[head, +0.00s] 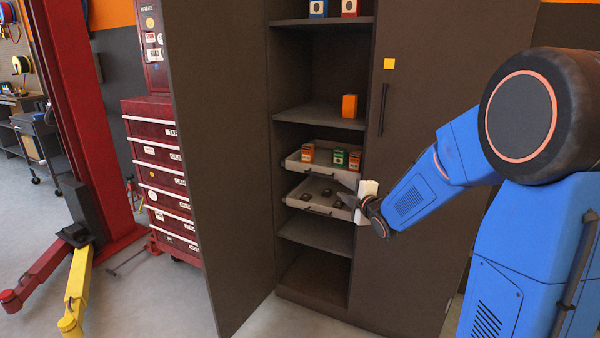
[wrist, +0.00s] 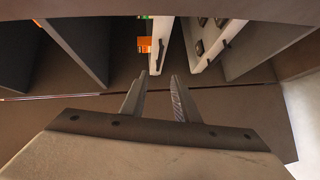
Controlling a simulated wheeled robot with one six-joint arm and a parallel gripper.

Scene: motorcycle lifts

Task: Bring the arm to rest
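My blue arm (head: 410,199) reaches in from the right in the head view, toward the open cabinet (head: 318,73). My gripper (wrist: 159,82) shows in the wrist view with its two fingers apart and nothing between them. In the head view its fingers are hard to make out beside the pulled-out drawers. The upper drawer (head: 320,168) holds several small orange and green boxes (head: 340,157). The lower drawer (head: 318,209) holds a few dark round items. In the wrist view the fingertips are close to the upper drawer's front (wrist: 161,45); I cannot tell whether they touch it.
The left cabinet door (head: 222,150) stands open; the right door (head: 425,95) is shut behind my arm. An orange box (head: 350,106) stands on a shelf above the drawers. A red tool chest (head: 160,180) and a red lift post (head: 85,110) stand left.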

